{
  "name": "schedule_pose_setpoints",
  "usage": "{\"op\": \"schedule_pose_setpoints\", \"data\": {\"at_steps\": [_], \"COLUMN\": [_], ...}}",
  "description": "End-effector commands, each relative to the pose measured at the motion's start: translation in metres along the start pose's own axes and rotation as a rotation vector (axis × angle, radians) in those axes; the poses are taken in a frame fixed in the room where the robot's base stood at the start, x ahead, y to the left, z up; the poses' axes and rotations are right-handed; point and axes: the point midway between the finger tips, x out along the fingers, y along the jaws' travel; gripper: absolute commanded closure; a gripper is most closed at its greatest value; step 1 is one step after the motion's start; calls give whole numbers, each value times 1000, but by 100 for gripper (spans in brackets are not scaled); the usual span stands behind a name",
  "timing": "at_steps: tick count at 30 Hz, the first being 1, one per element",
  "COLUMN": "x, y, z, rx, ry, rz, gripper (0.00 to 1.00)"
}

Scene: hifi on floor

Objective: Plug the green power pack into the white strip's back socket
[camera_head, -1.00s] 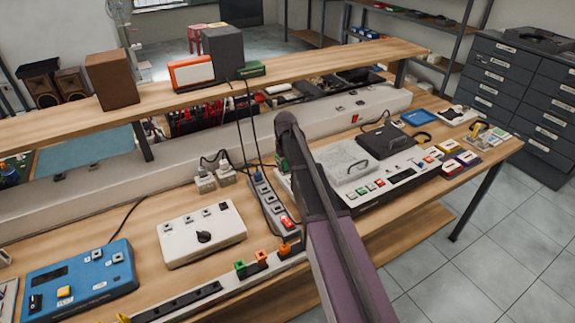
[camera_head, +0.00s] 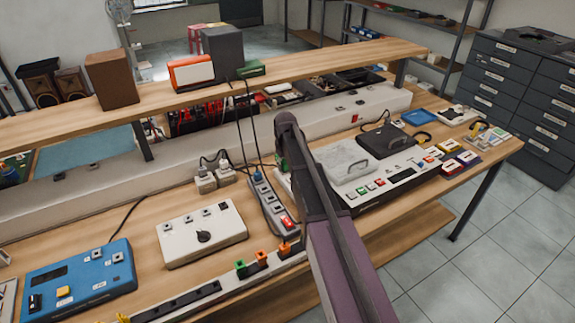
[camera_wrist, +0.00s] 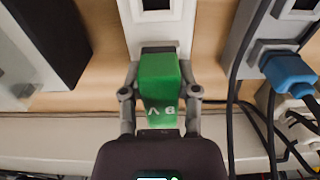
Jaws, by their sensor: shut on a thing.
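The green power pack (camera_wrist: 158,82) is upside-down in the wrist view, with pale letters on its near face. My gripper (camera_wrist: 160,95) is shut on it, one finger on each side. The white strip (camera_wrist: 147,32) runs away from the pack at the top of the wrist view, with a socket showing near the top edge. The pack's far end is over the strip's near end, at a dark grey socket edge. The pack hides the contact, so I cannot tell whether it is seated. In the head view my arm hides most of the strip and pack.
A grey strip (camera_wrist: 244,45) with a blue plug (camera_wrist: 288,72) and black cables lies close on the right in the wrist view. A dark-sided unit (camera_wrist: 50,40) stands on the left. In the head view a white box with a knob (camera_head: 202,236) sits left of the grey strip.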

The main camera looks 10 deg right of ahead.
Motion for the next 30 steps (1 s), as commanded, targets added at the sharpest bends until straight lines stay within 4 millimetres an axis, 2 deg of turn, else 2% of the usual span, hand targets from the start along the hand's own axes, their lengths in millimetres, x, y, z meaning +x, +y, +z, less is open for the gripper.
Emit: {"op": "schedule_pose_setpoints", "data": {"at_steps": [5,6,9,22,30], "x": [0,0,0,-1,-10], "y": [0,0,0,0,0], "z": [0,0,0,0,0], "rx": [0,0,0,0,0], "ry": [0,0,0,0,0], "rz": [0,0,0,0,0], "gripper": [100,50,20,19,19]}}
